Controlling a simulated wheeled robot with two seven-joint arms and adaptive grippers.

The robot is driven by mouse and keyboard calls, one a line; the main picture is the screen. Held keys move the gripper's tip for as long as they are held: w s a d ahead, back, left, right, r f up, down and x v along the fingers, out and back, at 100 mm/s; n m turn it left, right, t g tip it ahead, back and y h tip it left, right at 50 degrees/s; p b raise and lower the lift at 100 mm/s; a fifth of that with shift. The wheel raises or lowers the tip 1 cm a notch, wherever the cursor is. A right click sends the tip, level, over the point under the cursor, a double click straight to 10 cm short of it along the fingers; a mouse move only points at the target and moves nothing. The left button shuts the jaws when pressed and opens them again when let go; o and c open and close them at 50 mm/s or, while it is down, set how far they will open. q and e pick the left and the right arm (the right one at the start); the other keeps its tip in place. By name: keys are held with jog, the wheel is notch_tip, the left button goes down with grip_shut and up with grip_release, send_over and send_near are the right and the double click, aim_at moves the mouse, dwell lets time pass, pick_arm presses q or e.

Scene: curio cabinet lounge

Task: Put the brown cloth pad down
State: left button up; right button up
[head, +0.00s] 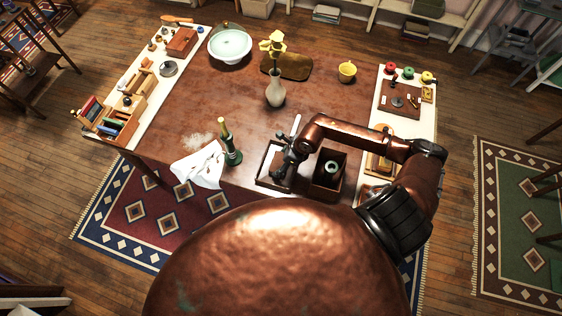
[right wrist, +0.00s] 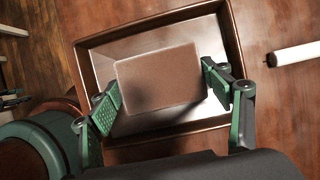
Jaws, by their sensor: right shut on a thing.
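The brown cloth pad (right wrist: 158,76) is a flat brown block between the fingers of my right gripper (right wrist: 163,93) in the right wrist view. It is over a shallow wooden tray with a pale floor (right wrist: 137,127), inside the outline of its rim. I cannot tell whether the pad touches the tray floor. In the head view my right gripper (head: 284,160) is above the tray (head: 263,164) at the table's near edge, and it largely hides the pad. My left gripper is not in view.
Close right of the tray stands a dark open box (head: 327,187) with a green roll inside. A white candle-like stick (head: 295,125) lies behind the tray. A green bottle (head: 231,150) and white cloth (head: 199,165) are to the left. The table's middle left is clear.

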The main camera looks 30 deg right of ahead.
jog(key=shift+f, duration=0.1)
jog(key=o, duration=1.5)
jog(key=shift+o, duration=0.2)
jog(key=v, duration=1.2)
